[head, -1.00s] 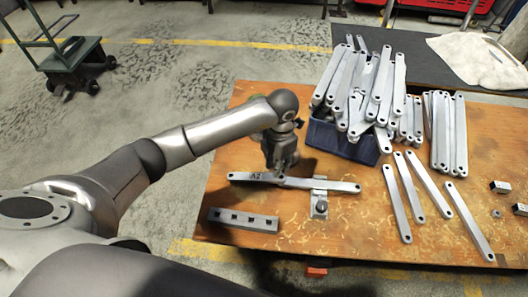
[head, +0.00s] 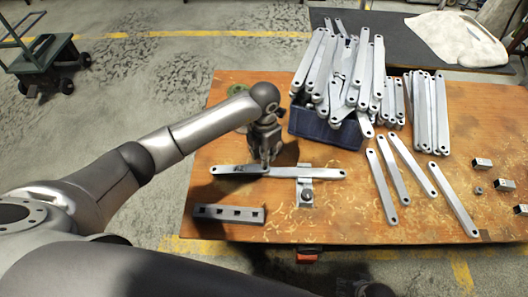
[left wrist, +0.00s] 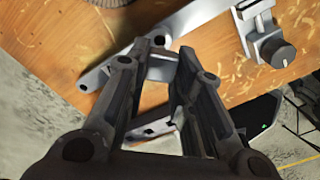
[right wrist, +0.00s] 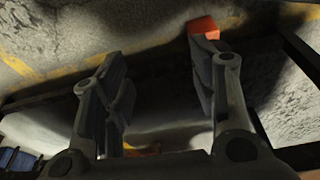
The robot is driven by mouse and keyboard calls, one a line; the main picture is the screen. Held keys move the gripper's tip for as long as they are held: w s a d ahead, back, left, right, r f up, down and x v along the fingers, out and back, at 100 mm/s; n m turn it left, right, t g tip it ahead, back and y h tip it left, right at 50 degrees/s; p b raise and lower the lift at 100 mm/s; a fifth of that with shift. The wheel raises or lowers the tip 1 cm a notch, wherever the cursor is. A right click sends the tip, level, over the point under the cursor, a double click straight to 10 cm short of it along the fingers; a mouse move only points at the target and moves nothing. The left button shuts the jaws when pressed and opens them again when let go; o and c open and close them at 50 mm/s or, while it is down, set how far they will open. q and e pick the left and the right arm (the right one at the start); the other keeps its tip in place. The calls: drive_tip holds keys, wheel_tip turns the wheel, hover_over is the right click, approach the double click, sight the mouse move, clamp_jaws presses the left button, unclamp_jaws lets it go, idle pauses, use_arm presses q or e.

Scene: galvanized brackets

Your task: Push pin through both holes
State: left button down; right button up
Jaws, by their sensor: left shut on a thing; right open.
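Two flat grey brackets lie end to end on the wooden table: the left bracket (head: 226,170), marked A2, and the right bracket (head: 328,174), which crosses a small clamp fixture (head: 306,196). My left gripper (head: 265,160) is over where their ends meet. In the left wrist view, a light grey piece (left wrist: 161,69) shows between the fingers; it appears to be the pin, mostly hidden. The fingers cover the bracket holes there, so I cannot tell how deep it sits. My right gripper (right wrist: 160,70) is open and empty, away from the brackets.
A grey block with square holes (head: 250,216) lies at the front left of the table (head: 340,226). A blue bin (head: 312,129) heaped with brackets stands behind, with loose brackets (head: 420,165) and small blocks (head: 481,163) to the right. The right wrist view shows floor.

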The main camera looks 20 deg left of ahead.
use_arm(q)
drive_tip(key=shift+f+b, duration=0.6)
drive_tip(key=shift+f, duration=0.25)
drive_tip(key=shift+f+b, duration=0.35)
drive_tip(key=shift+f, duration=0.05)
use_arm(e)
wheel_tip(320, 180, up, 7)
drive_tip(key=w, duration=0.1)
drive_tip(key=shift+w+f, duration=0.15)
drive_tip(key=shift+w, duration=0.1)
drive_tip(key=shift+s+f, duration=0.15)
drive_tip(key=shift+f, duration=0.15)
use_arm(q)
drive_tip(key=shift+f, duration=0.3)
use_arm(e)
drive_tip(key=shift+w+a+r, duration=0.1)
drive_tip(key=shift+w+r, duration=0.1)
drive_tip(key=shift+r, duration=0.25)
drive_tip(key=shift+w+r, duration=0.15)
drive_tip(key=shift+r, duration=0.3)
use_arm(q)
drive_tip(key=shift+f, duration=0.15)
use_arm(e)
drive_tip(key=shift+s+r, duration=0.15)
drive_tip(key=shift+s, duration=0.05)
